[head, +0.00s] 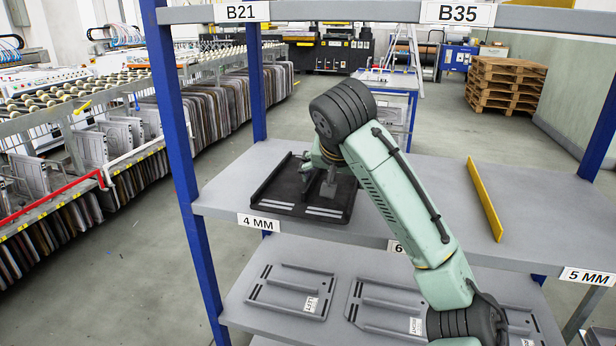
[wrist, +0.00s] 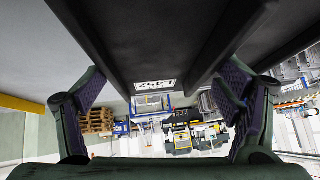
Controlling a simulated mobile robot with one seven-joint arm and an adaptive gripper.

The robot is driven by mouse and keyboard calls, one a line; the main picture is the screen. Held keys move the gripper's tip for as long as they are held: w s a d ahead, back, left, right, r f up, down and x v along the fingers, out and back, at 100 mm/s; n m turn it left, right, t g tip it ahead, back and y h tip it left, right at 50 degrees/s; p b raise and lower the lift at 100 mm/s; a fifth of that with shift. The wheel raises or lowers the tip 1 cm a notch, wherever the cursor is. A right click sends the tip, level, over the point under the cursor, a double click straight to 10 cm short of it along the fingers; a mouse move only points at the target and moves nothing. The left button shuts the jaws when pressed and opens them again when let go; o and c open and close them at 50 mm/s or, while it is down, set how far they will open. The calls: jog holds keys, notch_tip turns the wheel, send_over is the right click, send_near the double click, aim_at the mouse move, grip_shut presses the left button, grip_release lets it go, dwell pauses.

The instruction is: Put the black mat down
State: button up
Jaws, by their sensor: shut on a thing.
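The black mat (head: 305,213) is a flat dark tray-like piece with raised ridges and light strips along its front edge. It is over the left part of the upper grey shelf (head: 225,192), behind the "4 MM" label (head: 259,221). I cannot tell whether its whole underside touches the shelf. My gripper (head: 330,182) is over the mat's right rear part, shut on it, with my arm hiding that part. In the wrist view the dark mat (wrist: 150,25) fills the top, between and beyond the fingers of my gripper (wrist: 160,70).
A yellow bar (head: 484,199) lies on the shelf to the right. Blue posts (head: 180,130) and a front top rail (head: 330,12) frame the rack. Grey trays (head: 292,290) lie on the lower shelf. The upper shelf between mat and bar looks clear, partly hidden by my arm.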

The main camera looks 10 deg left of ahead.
jog(key=w+a, duration=0.2)
jog(key=w, duration=0.1)
jog(key=w+a+p, duration=0.1)
jog(key=w+a, duration=0.1)
jog(key=w, duration=0.1)
jog(key=w+a+f+p, duration=0.1)
jog(key=w+a, duration=0.1)
jog(key=w, duration=0.1)
jog(key=shift+w+a, duration=0.2)
jog(key=shift+a, duration=0.05)
jog(key=shift+f+p, duration=0.3)
jog(key=shift+f, duration=1.45)
jog(key=shift+f, duration=0.2)
jog(key=o, duration=1.5)
jog(key=shift+r, duration=0.1)
